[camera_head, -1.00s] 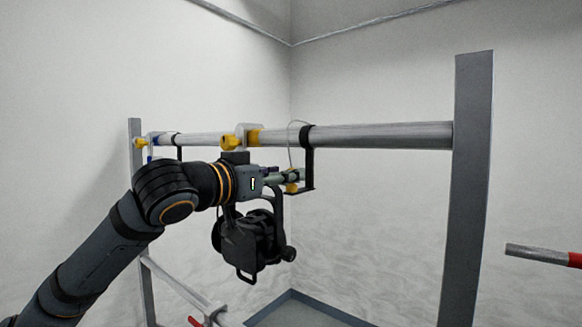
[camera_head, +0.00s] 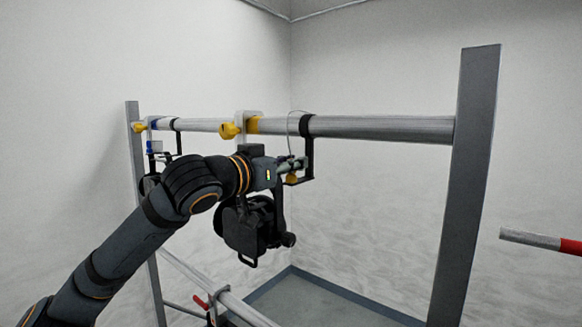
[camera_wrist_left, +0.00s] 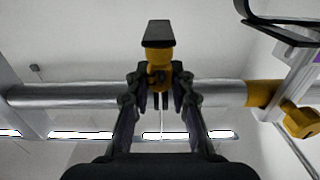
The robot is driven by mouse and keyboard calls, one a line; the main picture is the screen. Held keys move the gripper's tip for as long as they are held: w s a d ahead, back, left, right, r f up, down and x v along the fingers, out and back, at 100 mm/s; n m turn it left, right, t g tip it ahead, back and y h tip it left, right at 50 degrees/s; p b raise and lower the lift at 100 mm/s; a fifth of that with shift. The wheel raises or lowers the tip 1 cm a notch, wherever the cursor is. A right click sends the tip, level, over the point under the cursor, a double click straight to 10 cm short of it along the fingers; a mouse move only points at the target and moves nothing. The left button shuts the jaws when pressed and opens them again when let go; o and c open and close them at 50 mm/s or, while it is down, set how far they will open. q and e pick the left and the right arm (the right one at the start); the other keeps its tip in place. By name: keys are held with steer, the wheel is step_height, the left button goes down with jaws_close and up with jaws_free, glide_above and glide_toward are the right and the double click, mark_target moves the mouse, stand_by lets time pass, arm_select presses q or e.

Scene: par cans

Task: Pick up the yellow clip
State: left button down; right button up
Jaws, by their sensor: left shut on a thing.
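The yellow clip (camera_wrist_left: 157,78) shows in the left wrist view between my fingertips, with a flat dark piece above it. A small yellow part also shows in the head view (camera_head: 291,179) at the black bracket (camera_head: 307,160) below the bar. My left gripper (camera_head: 285,168) is below the grey bar (camera_head: 385,127) and is shut on the clip. In the left wrist view, the gripper's (camera_wrist_left: 158,98) two fingers close in from both sides, hiding part of the clip. My right gripper is not in view.
A black par can (camera_head: 250,228) hangs beneath my left wrist. A yellow band and knob (camera_head: 229,130) sit on the bar. Lower rails are at lower left.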

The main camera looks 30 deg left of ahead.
arm_select(q)
steer(key=shift+r, duration=0.15)
steer(key=shift+r+p, duration=0.25)
steer(key=shift+p, duration=0.1)
step_height(320, 180, up, 3)
steer(key=shift+r+p, duration=0.2)
steer(key=shift+p, duration=1.05)
steer(key=shift+s+a+f+b, duration=0.1)
steer(key=shift+s+f+b, duration=0.3)
steer(key=shift+f+b, duration=0.55)
steer(key=s+a+r+b, duration=0.1)
steer(key=s+b, duration=0.8)
steer(key=s, duration=0.7)
steer(key=shift+s, duration=0.35)
steer(key=shift+a, duration=0.1)
